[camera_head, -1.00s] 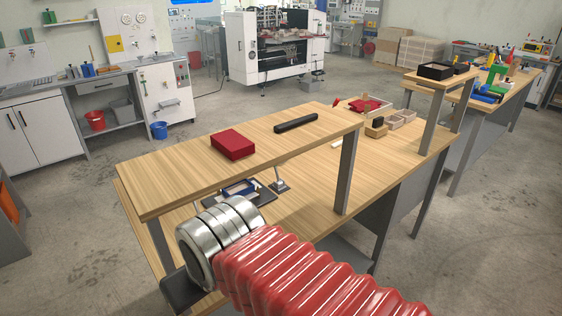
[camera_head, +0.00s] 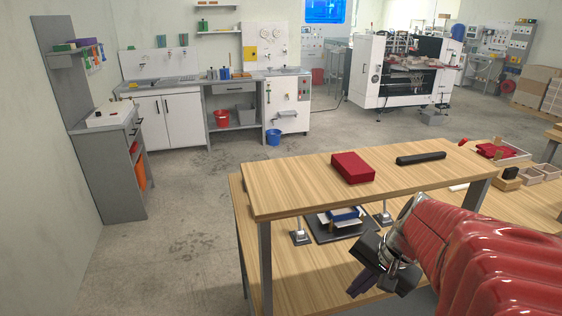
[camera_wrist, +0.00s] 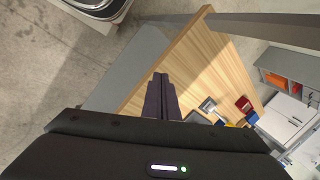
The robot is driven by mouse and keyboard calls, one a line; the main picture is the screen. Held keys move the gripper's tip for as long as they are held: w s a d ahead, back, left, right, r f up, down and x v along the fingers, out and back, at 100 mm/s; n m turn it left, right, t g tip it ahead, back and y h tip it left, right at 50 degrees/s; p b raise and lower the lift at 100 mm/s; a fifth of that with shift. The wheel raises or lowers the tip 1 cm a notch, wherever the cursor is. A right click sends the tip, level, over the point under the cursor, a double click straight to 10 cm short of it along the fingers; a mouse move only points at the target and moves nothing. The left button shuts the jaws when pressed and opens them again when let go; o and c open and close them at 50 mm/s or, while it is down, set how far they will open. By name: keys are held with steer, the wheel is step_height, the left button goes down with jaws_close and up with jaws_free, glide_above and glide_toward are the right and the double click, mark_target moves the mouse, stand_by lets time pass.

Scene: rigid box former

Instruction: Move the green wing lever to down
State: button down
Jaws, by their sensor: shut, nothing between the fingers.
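A small upright green piece (camera_head: 268,97) shows on the front of the white cabinet (camera_head: 291,118) at the back wall. It is too small to tell whether it is the green wing lever, or how it is set. My gripper (camera_head: 360,285) hangs in front of the near wooden bench, at its lower right in the head view. In the wrist view its dark fingers (camera_wrist: 160,92) are together with nothing between them. My gripper is far from the cabinet, with the bench and open floor between.
The wooden bench (camera_head: 290,195) has a raised shelf holding a red box (camera_head: 352,168) and a black bar (camera_head: 420,158). A blue bucket (camera_head: 273,138) stands before the cabinet. A grey side cabinet (camera_head: 118,165) is at left. The floor (camera_head: 190,210) left of the bench is clear.

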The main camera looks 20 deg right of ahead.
steer(key=w+d+f+m+t, duration=0.1)
steer(key=d+m+t, duration=0.2)
steer(key=d+m, duration=0.5)
steer(key=w+d+m+t, duration=0.25)
steer(key=d+m, duration=0.35)
steer(key=d, duration=0.3)
steer(key=d+r+m+t+h, duration=0.1)
steer(key=d+r+m+t, duration=0.1)
steer(key=d+m, duration=0.3)
steer(key=d+r+m+t+h, duration=0.2)
steer(key=d+r+m+t, duration=0.1)
steer(key=d, duration=0.6)
steer(key=r+m, duration=0.1)
steer(key=m, duration=0.1)
steer(key=shift+w+r+m+t, duration=0.2)
steer(key=shift+w+m+t, duration=0.15)
steer(key=shift+w+m, duration=0.05)
steer(key=shift+d, duration=0.1)
steer(key=x, duration=2.4)
steer(key=shift+d, duration=0.3)
steer(key=shift+w+f, duration=0.1)
steer(key=shift+f, duration=0.05)
